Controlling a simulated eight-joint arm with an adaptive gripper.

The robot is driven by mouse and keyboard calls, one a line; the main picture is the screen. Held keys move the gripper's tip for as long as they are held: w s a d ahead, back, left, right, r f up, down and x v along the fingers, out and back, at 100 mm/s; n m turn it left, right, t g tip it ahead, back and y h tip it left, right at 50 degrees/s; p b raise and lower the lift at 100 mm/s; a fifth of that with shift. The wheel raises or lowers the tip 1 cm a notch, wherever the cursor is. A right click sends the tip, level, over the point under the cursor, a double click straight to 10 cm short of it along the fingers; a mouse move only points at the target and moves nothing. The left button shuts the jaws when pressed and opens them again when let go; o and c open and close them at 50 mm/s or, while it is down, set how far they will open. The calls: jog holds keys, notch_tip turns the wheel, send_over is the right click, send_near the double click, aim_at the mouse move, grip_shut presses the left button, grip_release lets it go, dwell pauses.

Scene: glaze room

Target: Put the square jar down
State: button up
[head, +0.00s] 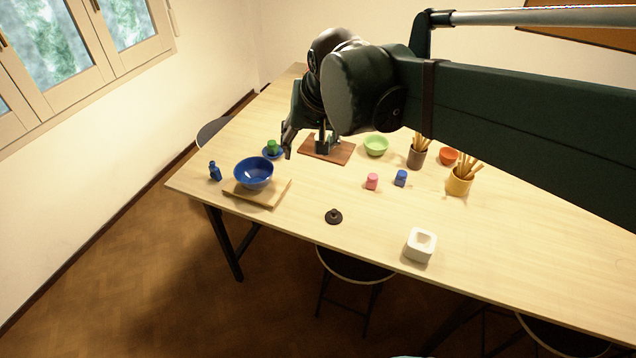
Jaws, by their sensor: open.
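A white, square-sided vessel with a hollow top (420,245) stands upright near the front edge of the table in the head view. It is the only plainly square vessel that I can make out, though I cannot be sure that it is the square jar. My gripper (304,148) is open over the far left part of the table, well away from the white vessel. It is between a green item on a blue dish (272,149) and a dark red-brown board (340,154). I see nothing held in it. My arm hides part of what is around the board.
A blue bowl (254,173) stands on a wooden board (266,197), with a blue bottle (215,171) to its left. A dark lid (333,216), a pink jar (372,181) and a blue jar (400,178) are mid-table. Behind are a green bowl (376,145) and brush pots (459,184). The front right is clear.

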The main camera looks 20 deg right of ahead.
jog(key=s+f+n+t, duration=0.1)
jog(key=s+f+n, duration=0.3)
jog(key=s, duration=0.9)
jog(key=shift+f+t, duration=0.4)
jog(key=shift+f, duration=0.8)
